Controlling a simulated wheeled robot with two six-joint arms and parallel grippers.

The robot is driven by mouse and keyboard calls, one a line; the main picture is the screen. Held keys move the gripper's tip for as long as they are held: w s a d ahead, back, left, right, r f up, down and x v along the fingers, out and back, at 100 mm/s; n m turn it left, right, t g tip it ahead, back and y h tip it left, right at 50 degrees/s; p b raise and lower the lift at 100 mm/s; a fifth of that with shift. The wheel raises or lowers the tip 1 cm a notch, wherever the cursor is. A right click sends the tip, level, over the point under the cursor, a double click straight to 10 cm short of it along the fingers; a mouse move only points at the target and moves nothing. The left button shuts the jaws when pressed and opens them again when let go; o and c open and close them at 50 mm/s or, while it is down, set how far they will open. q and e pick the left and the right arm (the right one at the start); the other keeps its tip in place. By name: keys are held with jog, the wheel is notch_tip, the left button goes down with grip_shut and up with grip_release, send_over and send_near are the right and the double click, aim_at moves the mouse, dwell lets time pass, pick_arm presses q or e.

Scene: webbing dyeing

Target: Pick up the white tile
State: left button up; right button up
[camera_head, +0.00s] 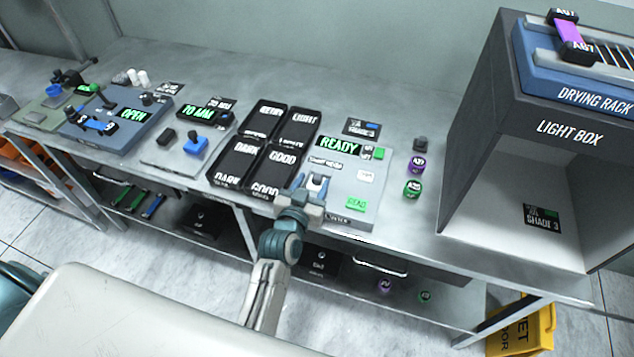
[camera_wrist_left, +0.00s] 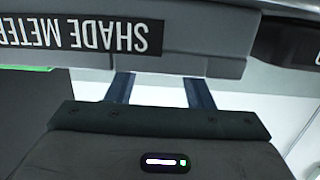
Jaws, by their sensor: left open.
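A small white piece (camera_head: 315,184) shows at the left front of the shade meter (camera_head: 340,190), between my left gripper's fingertips; it looks like the white tile, but it is partly hidden. My left gripper (camera_head: 310,187) is open and low over the front of the meter. In the left wrist view its two blue fingers (camera_wrist_left: 160,90) are spread apart, with a pale surface between them and the meter's labelled edge (camera_wrist_left: 85,36) just beyond. I cannot tell whether the fingers touch the piece. My right gripper is not in view.
Black labelled trays (camera_head: 262,150) stand left of the meter. Small purple (camera_head: 416,164) and green (camera_head: 412,188) capped items stand to its right. The light box (camera_head: 500,130) with the drying rack on top rises at the right. Bench space behind the trays is clear.

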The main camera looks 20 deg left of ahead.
aim_at(315, 180)
pick_arm(q)
jog(key=w, duration=0.1)
jog(key=w+b, duration=0.1)
jog(key=shift+w+d+f, duration=0.25)
jog(key=shift+w+f, duration=0.05)
jog(key=shift+f, duration=0.05)
jog(key=shift+w, duration=0.45)
jog(key=shift+s, duration=0.1)
jog(key=shift+r, duration=0.1)
jog(key=c, duration=0.3)
grip_shut()
